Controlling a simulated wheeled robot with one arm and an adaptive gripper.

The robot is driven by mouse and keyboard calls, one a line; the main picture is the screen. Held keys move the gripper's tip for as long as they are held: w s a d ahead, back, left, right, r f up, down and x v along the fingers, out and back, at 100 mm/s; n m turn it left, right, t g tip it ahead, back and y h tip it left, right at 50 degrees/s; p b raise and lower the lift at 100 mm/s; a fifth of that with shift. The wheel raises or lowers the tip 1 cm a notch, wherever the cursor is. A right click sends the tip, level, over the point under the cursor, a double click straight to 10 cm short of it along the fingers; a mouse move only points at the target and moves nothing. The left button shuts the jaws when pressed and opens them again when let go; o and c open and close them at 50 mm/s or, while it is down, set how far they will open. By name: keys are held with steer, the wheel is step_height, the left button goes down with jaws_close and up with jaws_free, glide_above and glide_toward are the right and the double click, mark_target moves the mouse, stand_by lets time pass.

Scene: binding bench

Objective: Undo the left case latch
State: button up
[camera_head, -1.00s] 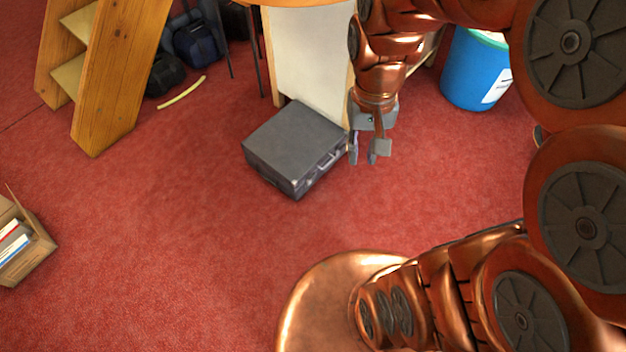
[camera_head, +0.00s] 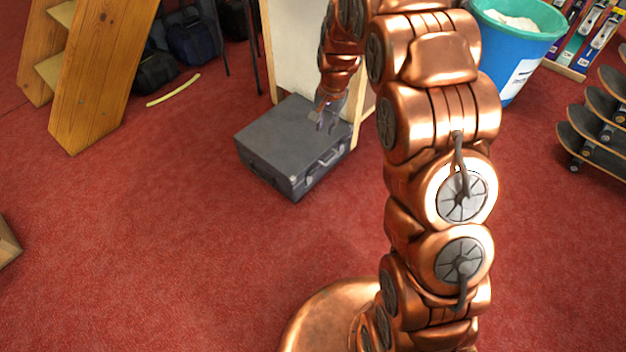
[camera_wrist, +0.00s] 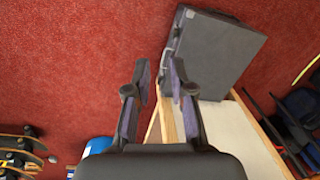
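The dark grey case (camera_head: 285,140) lies flat and closed on the red carpet. Its handle side faces the lower right of the head view, with the handle (camera_head: 325,160) on that side. The latches are too small to tell apart. My gripper (camera_head: 325,122) is above the far right part of the case in the head view. In the wrist view my gripper (camera_wrist: 158,75) is open and empty, its two fingers apart. The case (camera_wrist: 213,55) shows beyond the right finger there, with its handle side towards the left.
A pale panel with a wooden edge (camera_head: 292,50) stands right behind the case. A blue bin (camera_head: 515,45) and skateboards (camera_head: 600,110) are at the right. Wooden steps (camera_head: 105,75), dark bags (camera_head: 190,40) and a yellow strip (camera_head: 173,90) are at the left. Carpet left of the case is clear.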

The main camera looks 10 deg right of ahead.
mark_target(312, 173)
steer(key=shift+w+a+f+m+t+b, duration=0.15)
steer(key=shift+w+f+m+b, duration=0.4)
steer(key=shift+w+f+b, duration=3.7)
steer(key=shift+a+f+m+t+b, duration=0.15)
steer(key=shift+f+m+b, duration=0.45)
steer(key=shift+f, duration=7.5)
steer(key=shift+w+f+m+t+b, duration=0.35)
steer(key=shift+w+f+b, duration=2)
steer(key=shift+f, duration=3.85)
steer(key=shift+s, duration=0.25)
steer(key=shift+c, duration=0.2)
jaws_close()
